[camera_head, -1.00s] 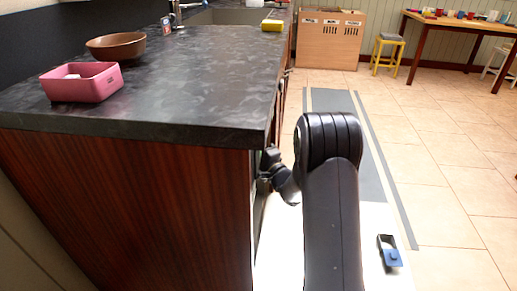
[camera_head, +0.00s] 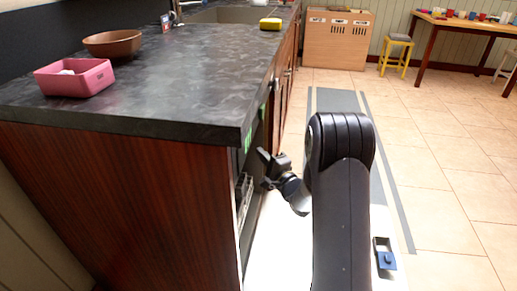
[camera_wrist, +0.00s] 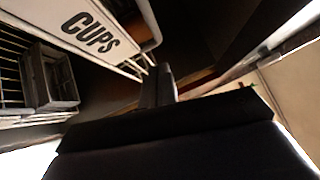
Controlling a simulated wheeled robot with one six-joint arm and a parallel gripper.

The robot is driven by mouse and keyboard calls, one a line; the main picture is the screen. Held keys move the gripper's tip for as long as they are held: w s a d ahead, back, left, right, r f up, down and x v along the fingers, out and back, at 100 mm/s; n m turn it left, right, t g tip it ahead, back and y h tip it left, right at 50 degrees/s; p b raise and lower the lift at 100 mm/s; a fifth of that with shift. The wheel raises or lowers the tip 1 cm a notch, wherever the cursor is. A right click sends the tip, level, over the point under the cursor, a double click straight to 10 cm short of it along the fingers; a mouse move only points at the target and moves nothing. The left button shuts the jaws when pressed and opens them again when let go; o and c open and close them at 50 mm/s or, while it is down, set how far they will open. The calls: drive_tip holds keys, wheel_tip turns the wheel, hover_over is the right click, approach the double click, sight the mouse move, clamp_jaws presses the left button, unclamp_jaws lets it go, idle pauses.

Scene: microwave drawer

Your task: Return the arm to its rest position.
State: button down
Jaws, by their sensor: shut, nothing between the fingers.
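My arm (camera_head: 343,200) rises at the centre right of the head view and bends at a black elbow. My gripper (camera_head: 267,162) is at its far end, small and dark, beside the open front of the counter and apart from the counter's edge. In the wrist view my gripper (camera_wrist: 158,84) shows its fingers together, with nothing between them. A white panel lettered "CUPS" (camera_wrist: 97,38) lies ahead and to the left of the fingers. The fingers appear clear of it, but the exact gap cannot be told.
A wire rack with a grey basket (camera_wrist: 50,78) is left in the wrist view. The dark counter (camera_head: 190,85) carries a pink bin (camera_head: 75,84), a brown bowl (camera_head: 112,44) and a yellow sponge (camera_head: 270,24). Tiled floor (camera_head: 440,170) to the right is open.

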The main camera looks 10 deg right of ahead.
drive_tip(key=r+p+v, duration=0.1)
drive_tip(key=v, duration=0.6)
drive_tip(key=shift+f, duration=0.45)
drive_tip(key=shift+w, duration=0.15)
